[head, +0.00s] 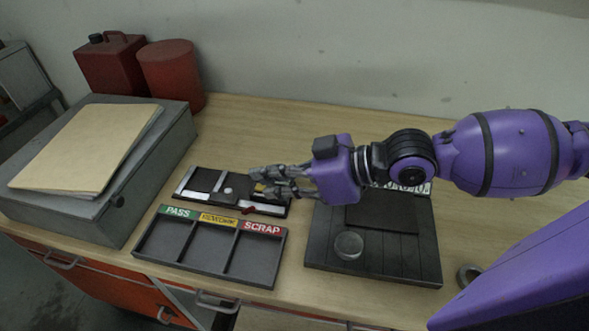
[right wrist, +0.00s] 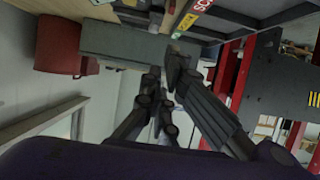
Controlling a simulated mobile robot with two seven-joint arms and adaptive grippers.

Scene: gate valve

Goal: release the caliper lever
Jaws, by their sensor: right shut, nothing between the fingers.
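A dark shallow tray (head: 210,179) lies behind the sorting tray, with pale metal strips (head: 185,180) and a small round pale piece (head: 228,191) in it. This looks like the caliper's place, but I cannot make out the lever clearly. A small red piece (head: 248,210) shows at the tray's front right. My right gripper (head: 257,181) is shut and empty, over the tray's right part. A small yellow spot shows at its fingertips; I cannot tell what it belongs to. In the right wrist view the fingers (right wrist: 170,88) show with no caliper visible between them. My left gripper is out of view.
The sorting tray (head: 191,242) marked PASS and SCRAP stands in front. A dark fixture plate (head: 425,240) with a round metal disc (head: 348,245) is at right. A grey box (head: 130,196) with a folder (head: 88,147) and red cans (head: 172,75) stand left.

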